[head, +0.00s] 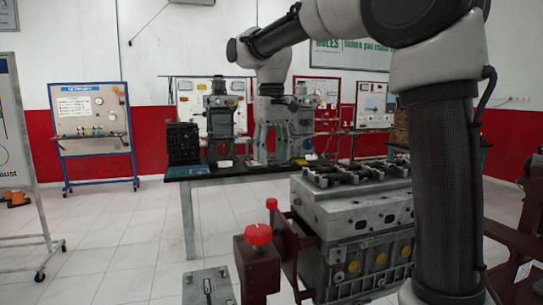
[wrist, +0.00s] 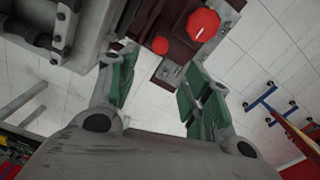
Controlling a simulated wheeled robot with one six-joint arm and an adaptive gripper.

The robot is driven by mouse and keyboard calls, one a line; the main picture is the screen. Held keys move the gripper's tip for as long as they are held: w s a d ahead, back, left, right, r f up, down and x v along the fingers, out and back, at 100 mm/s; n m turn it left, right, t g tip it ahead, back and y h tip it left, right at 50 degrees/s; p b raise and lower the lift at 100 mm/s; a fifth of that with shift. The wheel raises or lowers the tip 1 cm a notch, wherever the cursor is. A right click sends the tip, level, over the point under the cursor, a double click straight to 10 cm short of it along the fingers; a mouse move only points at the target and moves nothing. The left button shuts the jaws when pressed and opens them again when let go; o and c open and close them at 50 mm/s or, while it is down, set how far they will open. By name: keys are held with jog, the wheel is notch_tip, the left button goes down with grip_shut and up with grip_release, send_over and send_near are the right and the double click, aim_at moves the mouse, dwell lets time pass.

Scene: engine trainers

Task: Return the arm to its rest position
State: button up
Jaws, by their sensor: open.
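My arm reaches from the right side of the head view across the top, and its wrist bends downward near the middle. My gripper (head: 271,150) hangs pointing down, in front of the far workbench in the picture. In the wrist view my gripper (wrist: 158,72) has its two green-padded fingers spread apart. Nothing is between the pads. Past the fingers, the wrist view shows two red knobs and pale floor tiles.
A grey engine block (head: 365,240) on a dark red stand fills the lower middle right, close to my arm. A large red knob (head: 258,234) and a smaller one (head: 271,204) stick up beside it. A workbench (head: 230,177) stands behind.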

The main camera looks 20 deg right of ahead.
jog(key=s+d+f+m+t, duration=0.1)
jog(key=s+d+f, duration=0.2)
jog(key=s, duration=0.5)
jog(key=s+d+f+m+t, duration=0.1)
jog(key=s+d+f+t, duration=0.1)
jog(key=s+d+f, duration=0.2)
jog(key=s+d+f+m+t, duration=0.1)
jog(key=s+d+f, duration=0.3)
jog(key=s+d, duration=0.3)
jog(key=s, duration=0.5)
jog(key=shift+s+d, duration=0.2)
jog(key=shift+s, duration=0.1)
